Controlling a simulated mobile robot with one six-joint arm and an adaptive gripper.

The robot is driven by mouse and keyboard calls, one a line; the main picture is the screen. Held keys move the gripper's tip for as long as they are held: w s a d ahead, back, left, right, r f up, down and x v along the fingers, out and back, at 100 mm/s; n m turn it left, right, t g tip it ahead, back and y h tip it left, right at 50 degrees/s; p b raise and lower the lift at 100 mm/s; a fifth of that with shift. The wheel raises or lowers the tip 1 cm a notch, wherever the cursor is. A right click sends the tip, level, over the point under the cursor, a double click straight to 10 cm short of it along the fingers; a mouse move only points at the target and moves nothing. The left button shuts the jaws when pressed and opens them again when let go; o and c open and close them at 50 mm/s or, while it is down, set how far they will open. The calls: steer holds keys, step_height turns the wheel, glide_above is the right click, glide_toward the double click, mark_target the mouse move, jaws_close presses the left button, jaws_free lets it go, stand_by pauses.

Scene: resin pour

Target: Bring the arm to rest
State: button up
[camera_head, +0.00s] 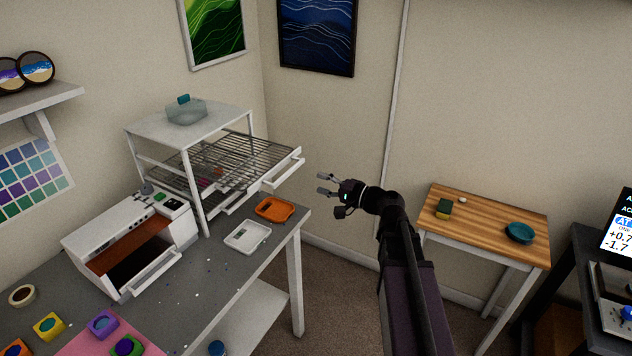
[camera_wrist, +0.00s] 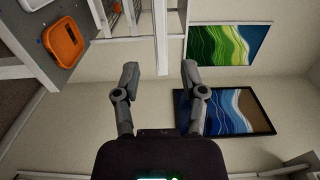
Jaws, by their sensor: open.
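My gripper (camera_head: 326,184) is open and empty in the head view. It is held in the air in front of the wall, to the right of the drying rack and of the grey worktable's end. My arm reaches up to it from the bottom of the picture. In the wrist view my gripper (camera_wrist: 158,75) shows two spread fingers with nothing between them. That view appears turned on its side, with the rack's white frame and the wall beyond the fingers.
The grey worktable (camera_head: 215,275) holds an open white machine (camera_head: 130,235), a white tray (camera_head: 247,236) and an orange tray (camera_head: 275,208). A white rack (camera_head: 265,160) has a pulled-out wire shelf near my gripper. A wooden table (camera_head: 480,222) stands right of my arm with a teal bowl (camera_head: 520,232).

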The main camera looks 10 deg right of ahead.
steer(key=shift+s, duration=0.15)
stand_by(0.3)
steer(key=s+a+f+n+g+h, duration=0.3)
steer(key=s+f+g, duration=0.1)
steer(key=f, duration=0.2)
steer(key=s+a+f+n+g+h, duration=0.2)
steer(key=s+a+f+g, duration=0.15)
steer(key=f, duration=0.35)
steer(key=s+d+f+n+g+h, duration=0.3)
steer(key=s+d+f+g+h, duration=0.1)
steer(key=s+h, duration=0.4)
steer(key=shift+s+d+f+h, duration=0.45)
steer(key=shift+d+f, duration=0.35)
steer(key=shift+d, duration=0.45)
